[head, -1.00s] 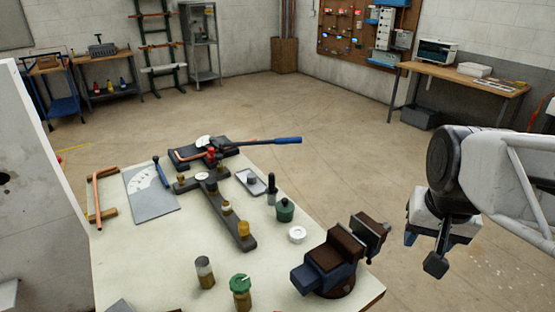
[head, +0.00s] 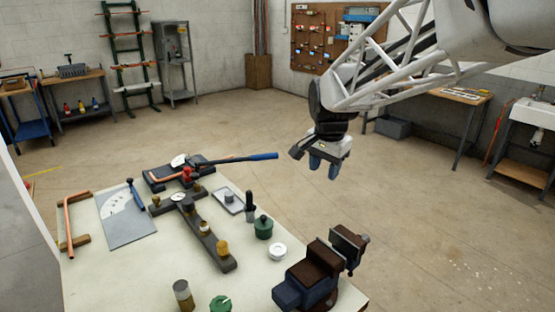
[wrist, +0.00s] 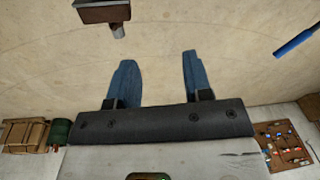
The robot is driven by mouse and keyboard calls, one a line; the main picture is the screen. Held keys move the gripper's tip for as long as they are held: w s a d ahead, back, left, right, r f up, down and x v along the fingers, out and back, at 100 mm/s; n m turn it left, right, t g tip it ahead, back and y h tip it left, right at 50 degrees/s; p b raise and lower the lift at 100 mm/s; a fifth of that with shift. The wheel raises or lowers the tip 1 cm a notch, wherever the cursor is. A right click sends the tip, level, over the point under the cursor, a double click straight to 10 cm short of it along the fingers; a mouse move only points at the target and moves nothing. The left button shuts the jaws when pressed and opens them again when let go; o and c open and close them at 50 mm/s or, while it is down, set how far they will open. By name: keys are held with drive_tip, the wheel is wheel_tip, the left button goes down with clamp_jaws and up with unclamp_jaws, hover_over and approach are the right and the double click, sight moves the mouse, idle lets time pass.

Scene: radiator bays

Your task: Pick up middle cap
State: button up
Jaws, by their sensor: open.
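A dark bar (head: 196,228) lies on the pale workbench in the head view with several fittings along it. A small brass cap with a pale top (head: 205,228) sits near its middle; a yellow-brass cap (head: 222,248) is at the near end and a round white-faced piece (head: 178,197) at the far part. Which one is the middle cap is not certain. My gripper (head: 324,167) is open and empty, high beyond the bench's right edge, far from the bar. In the wrist view its blue fingers (wrist: 157,62) stand apart with only floor between them.
A vise (head: 315,273) stands at the bench's near right corner, and shows at the wrist view's top (wrist: 103,11). A green pot (head: 263,228), a white ring (head: 278,251) and a blue-handled lever (head: 245,159) are also around the bar. Open floor lies right of the bench.

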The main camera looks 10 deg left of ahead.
drive_tip(key=w+a+f+m, duration=0.2)
drive_tip(key=w+a+f, duration=0.1)
drive_tip(key=w+a, duration=0.4)
drive_tip(key=w+a+f+m, duration=0.2)
drive_tip(key=w+a+f, duration=0.2)
drive_tip(key=w+a, duration=0.3)
drive_tip(key=m+g, duration=0.1)
drive_tip(key=m, duration=0.2)
hover_over(229, 194)
drive_tip(key=f, duration=1.2)
drive_tip(key=shift+w+d+f, duration=0.15)
drive_tip(key=shift+d+f, duration=0.05)
drive_tip(key=shift+d, duration=0.2)
drive_tip(key=shift+w+a+f+m, duration=0.1)
drive_tip(key=shift+a+f+m, duration=0.25)
drive_tip(key=shift+a, duration=0.1)
drive_tip(key=shift+f, duration=1.3)
drive_tip(key=shift+f, duration=2.6)
